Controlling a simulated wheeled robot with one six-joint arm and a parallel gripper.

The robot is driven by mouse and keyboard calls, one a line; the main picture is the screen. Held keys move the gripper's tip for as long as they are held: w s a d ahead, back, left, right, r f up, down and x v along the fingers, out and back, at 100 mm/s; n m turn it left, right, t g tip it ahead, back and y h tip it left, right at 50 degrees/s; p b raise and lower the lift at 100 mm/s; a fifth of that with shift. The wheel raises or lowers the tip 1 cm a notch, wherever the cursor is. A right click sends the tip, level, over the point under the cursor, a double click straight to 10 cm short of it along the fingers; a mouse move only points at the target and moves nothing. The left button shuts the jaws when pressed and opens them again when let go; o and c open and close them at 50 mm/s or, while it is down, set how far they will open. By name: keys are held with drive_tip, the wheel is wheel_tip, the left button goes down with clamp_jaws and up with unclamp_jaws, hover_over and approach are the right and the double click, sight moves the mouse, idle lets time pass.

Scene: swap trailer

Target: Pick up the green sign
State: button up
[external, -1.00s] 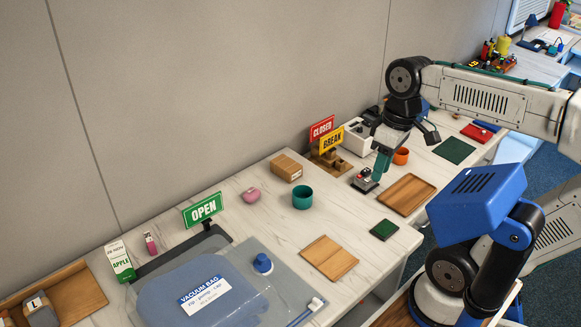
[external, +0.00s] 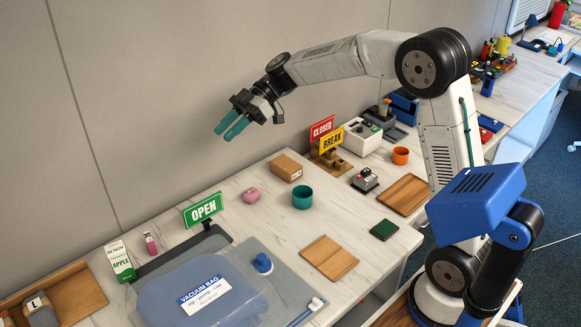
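The green sign (external: 203,209) reads OPEN in white letters and stands upright on a small dark stand at the back of the white table. My gripper (external: 227,127) is in the air above the table, higher than the sign and a little to its right, with its teal fingers pointing down and left. A narrow gap shows between the two fingers, and nothing is held between them. The gripper is clear of the sign.
A red CLOSED sign (external: 322,128) and a yellow BREAK sign (external: 331,141) stand to the right. A vacuum bag (external: 208,292) lies in front of the green sign. A pink object (external: 251,195), a teal cup (external: 302,197) and a cardboard box (external: 286,168) stand nearby. The wall is close behind.

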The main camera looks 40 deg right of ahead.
drive_tip(key=w+f, duration=0.3)
approach(210, 217)
wheel_tip(210, 217, up, 3)
drive_tip(key=a, duration=0.2)
drive_tip(key=shift+n+y, duration=0.3)
drive_tip(key=shift+n, duration=0.1)
drive_tip(key=x, duration=0.7)
drive_tip(key=shift+w+a, duration=0.15)
drive_tip(key=shift+a, duration=0.1)
drive_tip(key=shift+r, duration=0.1)
clamp_jaws()
